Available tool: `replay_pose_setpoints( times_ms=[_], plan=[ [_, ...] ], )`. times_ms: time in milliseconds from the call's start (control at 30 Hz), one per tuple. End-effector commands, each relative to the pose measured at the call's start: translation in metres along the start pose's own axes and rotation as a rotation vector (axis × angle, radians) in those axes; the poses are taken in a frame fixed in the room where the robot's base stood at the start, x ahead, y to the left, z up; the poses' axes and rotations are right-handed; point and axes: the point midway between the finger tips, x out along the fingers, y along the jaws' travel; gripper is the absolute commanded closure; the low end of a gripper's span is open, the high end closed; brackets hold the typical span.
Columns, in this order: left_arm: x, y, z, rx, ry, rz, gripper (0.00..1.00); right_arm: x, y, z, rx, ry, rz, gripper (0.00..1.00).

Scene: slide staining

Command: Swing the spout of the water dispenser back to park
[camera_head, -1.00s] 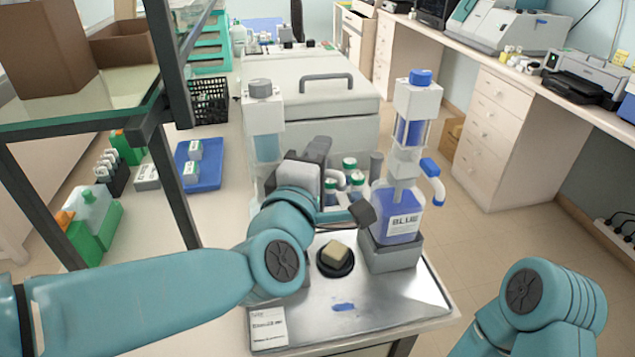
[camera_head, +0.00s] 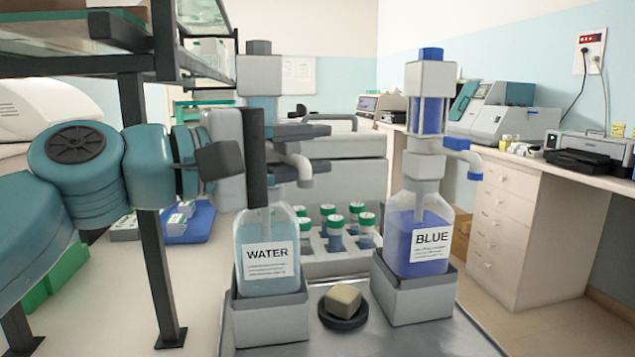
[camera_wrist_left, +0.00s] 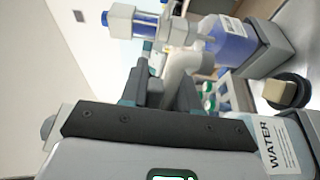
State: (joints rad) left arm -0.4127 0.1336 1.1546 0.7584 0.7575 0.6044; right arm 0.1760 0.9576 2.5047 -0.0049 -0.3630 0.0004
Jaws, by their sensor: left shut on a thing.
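The water dispenser is a clear bottle labelled WATER (camera_head: 266,245) with a grey pump head, standing upright in a grey holder at the front centre. Its pale curved spout (camera_head: 299,162) points right in the head view. In the left wrist view the spout (camera_wrist_left: 183,66) shows at the fingers, and the WATER label (camera_wrist_left: 280,148) is at lower right. My right gripper is out of view.
The blue dispenser (camera_head: 416,232) stands to the right, its blue-tipped spout (camera_head: 462,150) pointing right. A dark round dish (camera_head: 343,318) with a beige sponge (camera_head: 343,297) lies between the holders. Several green-capped jars (camera_head: 335,232) stand behind. A dark shelf post (camera_head: 150,220) rises at left.

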Motion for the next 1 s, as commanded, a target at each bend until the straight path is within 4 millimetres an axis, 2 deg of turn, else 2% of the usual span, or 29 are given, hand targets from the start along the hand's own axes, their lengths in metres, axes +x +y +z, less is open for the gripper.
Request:
replay_pose_setpoints(
  times_ms=[300,500,1000],
  plan=[
    [-0.015,0.004,0.002,-0.002,-0.225,-0.003,1.0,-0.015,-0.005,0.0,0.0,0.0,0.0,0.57],
    [-0.021,0.003,0.004,-0.001,-0.31,-0.002,1.0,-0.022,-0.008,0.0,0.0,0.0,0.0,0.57],
    [-0.024,0.001,0.005,-0.001,-0.359,-0.001,1.0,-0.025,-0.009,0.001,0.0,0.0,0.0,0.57]
  ],
)
